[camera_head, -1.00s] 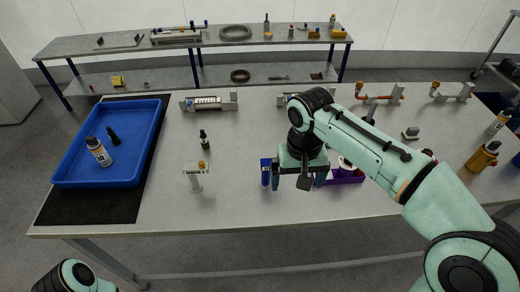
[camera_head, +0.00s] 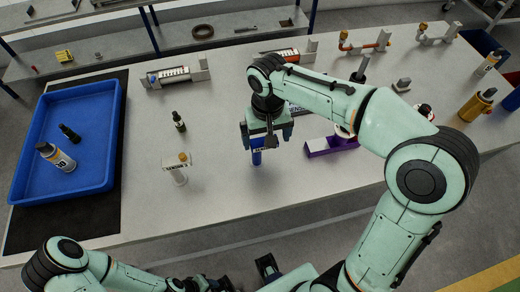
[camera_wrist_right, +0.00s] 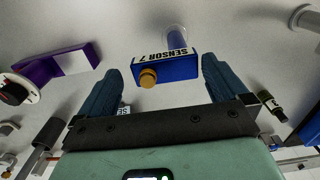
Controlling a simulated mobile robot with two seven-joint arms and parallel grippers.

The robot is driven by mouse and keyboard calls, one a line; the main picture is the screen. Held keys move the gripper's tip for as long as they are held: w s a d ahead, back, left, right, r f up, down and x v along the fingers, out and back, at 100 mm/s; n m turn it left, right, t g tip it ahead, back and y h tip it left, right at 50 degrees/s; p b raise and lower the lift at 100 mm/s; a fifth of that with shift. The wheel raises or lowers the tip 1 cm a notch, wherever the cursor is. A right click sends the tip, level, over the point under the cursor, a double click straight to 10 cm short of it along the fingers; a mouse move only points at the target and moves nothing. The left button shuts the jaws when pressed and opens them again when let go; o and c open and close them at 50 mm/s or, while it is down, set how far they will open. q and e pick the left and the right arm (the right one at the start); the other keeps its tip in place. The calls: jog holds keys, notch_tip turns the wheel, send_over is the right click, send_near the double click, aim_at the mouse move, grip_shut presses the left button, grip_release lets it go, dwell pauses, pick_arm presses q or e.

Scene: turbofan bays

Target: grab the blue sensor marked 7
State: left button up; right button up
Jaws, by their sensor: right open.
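A purple holder (camera_head: 325,146) stands right of the sensor. A white sensor on a post (camera_head: 177,162) and a dark bottle (camera_head: 179,122) stand left. A blue tray (camera_head: 104,150) holds two bottles. Another labelled part (camera_head: 297,108) is behind my right gripper. The front bench strip is clear.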

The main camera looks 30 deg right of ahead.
send_over(264, 160)
jog(key=shift+f, duration=2.75)
jog(key=c, duration=1)
